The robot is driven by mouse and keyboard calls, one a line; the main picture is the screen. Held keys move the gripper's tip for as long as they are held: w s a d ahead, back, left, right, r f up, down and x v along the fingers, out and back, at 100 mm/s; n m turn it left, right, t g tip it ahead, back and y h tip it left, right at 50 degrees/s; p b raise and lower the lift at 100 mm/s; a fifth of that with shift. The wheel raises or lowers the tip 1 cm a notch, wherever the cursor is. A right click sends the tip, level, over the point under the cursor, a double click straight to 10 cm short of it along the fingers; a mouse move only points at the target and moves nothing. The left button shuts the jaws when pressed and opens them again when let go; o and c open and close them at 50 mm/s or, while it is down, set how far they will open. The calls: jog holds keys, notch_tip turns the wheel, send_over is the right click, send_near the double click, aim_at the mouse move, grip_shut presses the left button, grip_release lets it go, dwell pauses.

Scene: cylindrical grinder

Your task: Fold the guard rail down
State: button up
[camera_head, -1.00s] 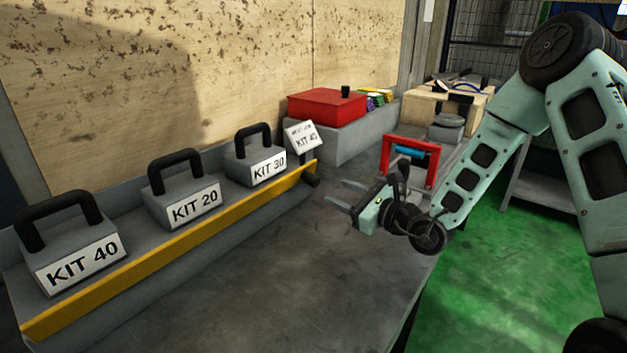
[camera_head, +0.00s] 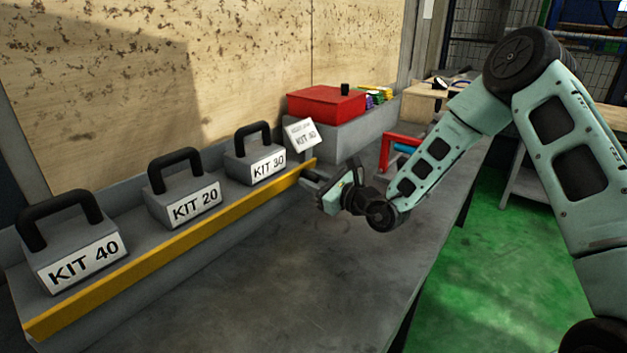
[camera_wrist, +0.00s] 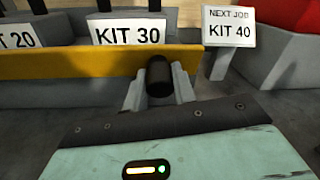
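The yellow guard rail (camera_head: 180,248) runs upright along the front of the kit shelf. It also crosses the wrist view (camera_wrist: 60,64). A black cylindrical handle (camera_wrist: 159,78) sticks out toward me near the rail's right end. My gripper (camera_head: 312,180) is at that end, low over the bench. In the wrist view my gripper's fingers (camera_wrist: 159,90) stand apart, one on each side of the handle. They look open around it; I cannot tell whether they touch it. In the head view my gripper hides most of the handle.
Behind the rail stand the KIT 40 block (camera_head: 80,255), KIT 20 block (camera_head: 190,200) and KIT 30 block (camera_head: 262,160). A "NEXT JOB KIT 40" sign (camera_head: 301,134) is at the right end. A red box (camera_head: 325,104) stands behind. The front bench (camera_head: 290,290) is clear.

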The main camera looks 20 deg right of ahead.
jog(key=c, duration=0.4)
jog(key=shift+o, duration=0.2)
jog(key=shift+f+t+b, duration=0.3)
jog(key=shift+f+b, duration=0.15)
jog(key=shift+b, duration=0.3)
jog(key=shift+t+y+b, duration=0.3)
jog(key=shift+b, duration=0.3)
jog(key=shift+r, duration=0.1)
jog(key=o, duration=1)
jog(key=shift+s+d, duration=0.1)
jog(key=shift+s, duration=0.05)
